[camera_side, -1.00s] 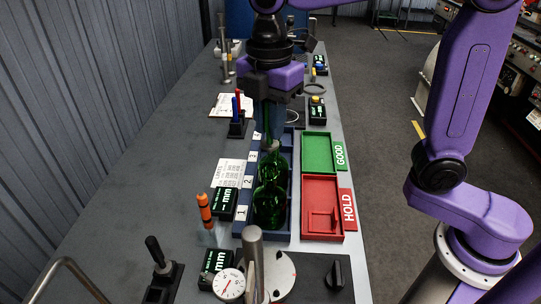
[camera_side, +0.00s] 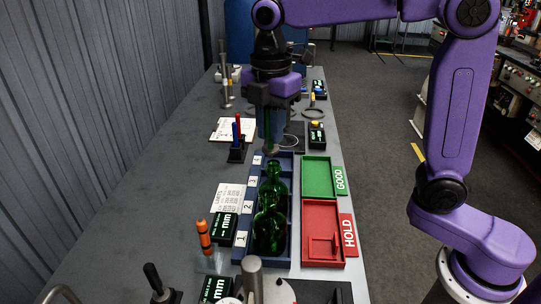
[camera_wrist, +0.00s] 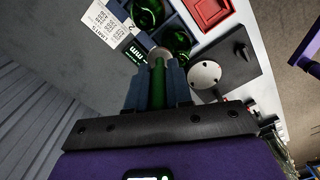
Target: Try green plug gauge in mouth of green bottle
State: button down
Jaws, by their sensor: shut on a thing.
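My gripper (camera_side: 270,138) is shut on the green plug gauge (camera_wrist: 158,85), whose shaft runs between the two fingers. The gauge points down, and its grey tip (camera_wrist: 160,53) sticks out past the fingertips. Two dark green bottles stand in the blue tray (camera_side: 241,257): a front bottle (camera_side: 269,233) and one behind it (camera_side: 273,184). In the side view the tip appears just above the rear bottle; I cannot tell the gap or whether it lines up with a mouth. In the wrist view, green bottles (camera_wrist: 178,42) show beyond the tip.
A green GOOD tray (camera_side: 318,177) and a red HOLD tray (camera_side: 322,222) lie to the right. A stand with blue and red gauges (camera_side: 237,146) is at the left. An orange-topped upright tool (camera_side: 204,235) and a display box (camera_side: 222,229) stand front left.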

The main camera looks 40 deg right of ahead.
jog(key=shift+w+d+f, duration=1.4)
jog(key=shift+d+f, duration=0.2)
jog(key=shift+f, duration=0.05)
jog(key=shift+s+f, duration=0.1)
jog(key=shift+f, duration=1.2)
dwell(2.2)
jog(key=shift+r, duration=0.2)
jog(key=shift+r, duration=2.65)
jog(key=shift+a, duration=0.1)
